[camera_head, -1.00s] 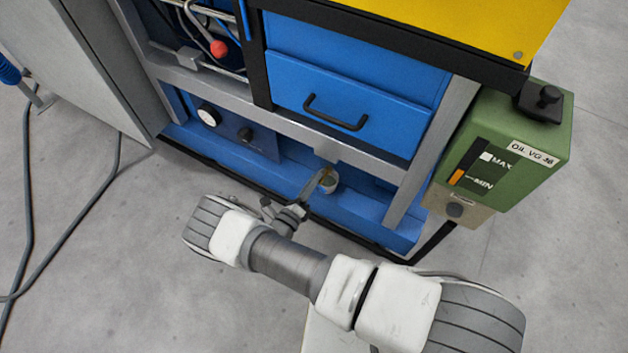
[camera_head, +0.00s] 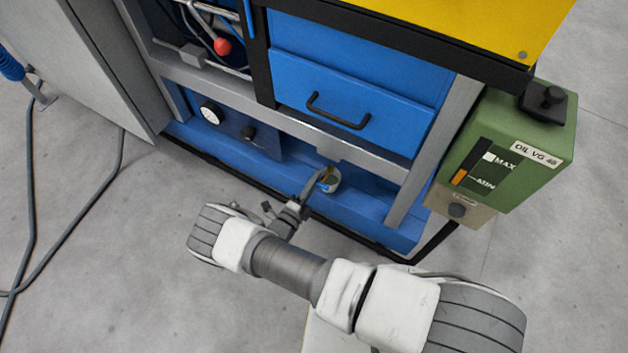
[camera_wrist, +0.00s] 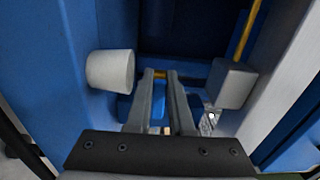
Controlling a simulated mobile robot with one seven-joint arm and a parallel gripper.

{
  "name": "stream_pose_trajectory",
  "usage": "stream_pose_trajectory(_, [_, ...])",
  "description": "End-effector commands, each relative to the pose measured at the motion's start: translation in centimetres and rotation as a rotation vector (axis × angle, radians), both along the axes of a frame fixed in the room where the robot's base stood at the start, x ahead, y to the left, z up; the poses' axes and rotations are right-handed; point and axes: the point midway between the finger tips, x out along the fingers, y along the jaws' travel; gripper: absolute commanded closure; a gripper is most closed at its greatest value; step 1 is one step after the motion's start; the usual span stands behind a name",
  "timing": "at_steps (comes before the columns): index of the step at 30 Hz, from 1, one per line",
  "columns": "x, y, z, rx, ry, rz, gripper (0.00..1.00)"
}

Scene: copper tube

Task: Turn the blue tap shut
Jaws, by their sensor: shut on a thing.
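In the wrist view my gripper (camera_wrist: 160,74) has its two fingers close together, with a small brass-coloured piece showing at the tips. Blue parts, seemingly the blue tap (camera_wrist: 125,108), show on both sides of the fingers, partly hidden by them. My gripper is shut on it. How far the tap is turned cannot be told. In the head view my gripper (camera_head: 317,182) reaches into the low opening under the blue drawer, beside a small pale round cup (camera_head: 331,184). The tap cannot be made out there.
A white cylinder (camera_wrist: 110,71) is left of the fingers and a pale block (camera_wrist: 235,86) with a yellow tube (camera_wrist: 248,32) is right. The blue drawer (camera_head: 350,95) is above; a green oil tank (camera_head: 520,140) stands right.

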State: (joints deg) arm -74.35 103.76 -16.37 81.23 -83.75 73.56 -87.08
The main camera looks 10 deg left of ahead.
Motion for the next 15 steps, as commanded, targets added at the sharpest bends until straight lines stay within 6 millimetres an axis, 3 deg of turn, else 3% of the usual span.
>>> stream_pose_trajectory(11, [-0.17,-0.07,-0.12,-0.004,0.004,-0.002,1.00])
stream_pose_trajectory(12, [-0.16,-0.07,-0.12,-0.004,0.004,-0.002,0.76])
stream_pose_trajectory(15, [-0.14,-0.06,-0.09,-0.004,0.004,-0.001,0.58])
